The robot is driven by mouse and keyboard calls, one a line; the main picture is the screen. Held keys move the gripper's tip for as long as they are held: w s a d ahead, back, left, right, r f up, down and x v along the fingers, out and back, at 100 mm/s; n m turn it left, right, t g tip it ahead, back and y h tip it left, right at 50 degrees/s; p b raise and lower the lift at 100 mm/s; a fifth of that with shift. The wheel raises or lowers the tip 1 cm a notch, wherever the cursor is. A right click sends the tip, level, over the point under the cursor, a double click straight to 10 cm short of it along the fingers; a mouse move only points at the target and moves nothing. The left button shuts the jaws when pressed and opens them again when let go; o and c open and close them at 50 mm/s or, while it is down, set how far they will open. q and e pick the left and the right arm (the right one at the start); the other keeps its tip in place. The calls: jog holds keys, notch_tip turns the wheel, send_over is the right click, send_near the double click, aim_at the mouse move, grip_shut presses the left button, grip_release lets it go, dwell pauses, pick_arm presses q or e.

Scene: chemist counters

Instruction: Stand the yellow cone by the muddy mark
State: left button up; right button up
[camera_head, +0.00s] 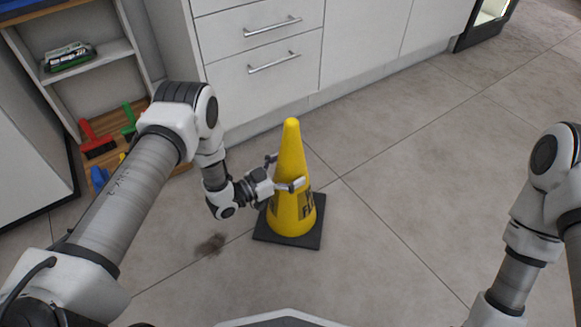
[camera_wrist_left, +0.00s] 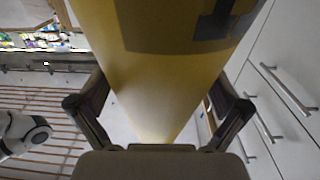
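The yellow cone (camera_head: 290,212) stands upright on its flat dark square base (camera_head: 312,238), with dark lettering on its side. The muddy mark (camera_head: 211,244) is a small brown smudge on the floor, left of the base and apart from it. My left gripper (camera_head: 283,172) has its fingers on either side of the cone's upper part. In the left wrist view the cone (camera_wrist_left: 160,70) fills the space between the fingers, and the fingertips appear to press on its sides. I cannot tell whether the base touches the floor. My right gripper is outside the view.
White drawer cabinets (camera_head: 262,80) stand behind the cone. An open shelf (camera_head: 95,55) at the upper left holds a dark pack (camera_head: 68,57), with red (camera_head: 97,144) and green (camera_head: 129,122) brushes below. The tiled floor (camera_head: 400,190) right of the cone is clear.

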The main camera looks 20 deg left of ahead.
pick_arm(q)
jog(key=shift+a, duration=0.1)
jog(key=p+v, duration=0.5)
jog(key=v, duration=0.7)
jog(key=s+d+f+n+g+y, duration=0.3)
jog(key=s+f+n+g+y, duration=0.2)
jog(key=s+f+g+y, duration=0.4)
jog(key=s+a+r+n+g+y, duration=0.1)
jog(key=s+r+g, duration=0.1)
jog(key=s, duration=0.6)
jog(key=s+a+r+n+g+y, duration=0.1)
jog(key=s+r+n+g, duration=0.1)
jog(key=s, duration=0.7)
jog(key=shift+a+r+g, duration=0.3)
jog(key=shift+r+g, duration=0.15)
jog(key=shift+g, duration=0.05)
